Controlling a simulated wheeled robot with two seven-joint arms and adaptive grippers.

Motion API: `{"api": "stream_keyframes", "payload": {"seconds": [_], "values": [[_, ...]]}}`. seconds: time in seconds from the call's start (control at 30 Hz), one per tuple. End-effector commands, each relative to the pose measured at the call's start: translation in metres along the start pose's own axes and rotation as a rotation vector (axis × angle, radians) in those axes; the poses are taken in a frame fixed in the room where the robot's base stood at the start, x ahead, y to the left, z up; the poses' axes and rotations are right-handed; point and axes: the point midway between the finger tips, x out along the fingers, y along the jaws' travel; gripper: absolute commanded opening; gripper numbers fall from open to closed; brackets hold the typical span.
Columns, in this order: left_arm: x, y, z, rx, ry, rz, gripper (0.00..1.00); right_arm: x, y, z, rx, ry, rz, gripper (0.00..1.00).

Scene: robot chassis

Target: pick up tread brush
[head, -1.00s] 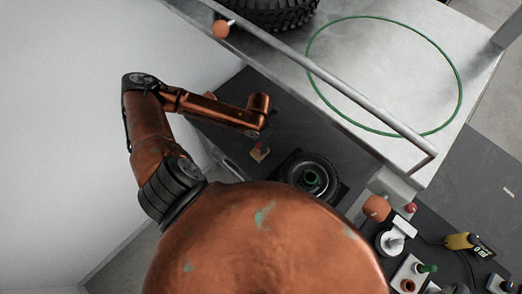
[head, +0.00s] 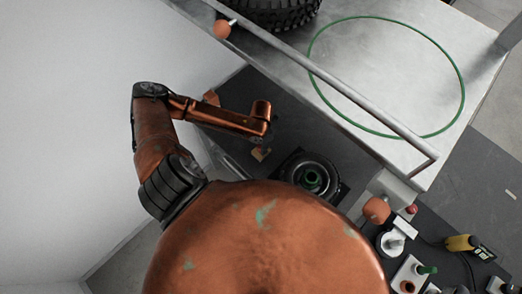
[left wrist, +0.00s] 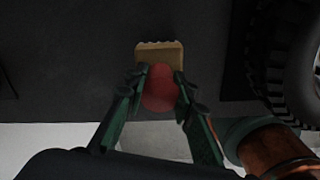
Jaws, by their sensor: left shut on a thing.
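The tread brush has a red handle (left wrist: 161,88) and a tan, toothed head (left wrist: 159,55) in the left wrist view. In the head view its tan head (head: 261,154) shows on or just above the dark surface; I cannot tell if it touches. My left gripper (left wrist: 160,92) has its two green fingers shut on the red handle, one on each side. In the head view my left forearm hides most of the gripper and the handle.
A small black wheel (head: 312,176) lies right of the brush. A metal table (head: 385,70) with a rail, a green ring (head: 462,92) and a big tyre (head: 268,12) stands above. Several tools crowd the lower right. A white wall (head: 60,130) is at left.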

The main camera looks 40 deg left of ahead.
Motion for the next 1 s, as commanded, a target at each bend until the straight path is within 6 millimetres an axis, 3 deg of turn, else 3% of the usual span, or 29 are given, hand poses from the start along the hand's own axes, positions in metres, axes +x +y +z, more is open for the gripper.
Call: {"api": "stream_keyframes", "payload": {"seconds": [0.27,0.63,1.0], "values": [[0.0,0.0,0.0,0.0,-0.001,0.0,0.0,0.0,0.0,0.003,0.001,-0.005,0.0,0.47],[-0.005,0.001,0.001,0.0,-0.002,0.001,0.0,0.0,0.0,0.003,0.001,-0.005,0.0,0.47],[-0.072,0.001,0.001,0.0,-0.004,0.001,0.0,-0.002,0.002,0.003,0.0,-0.004,0.002,0.47]]}}
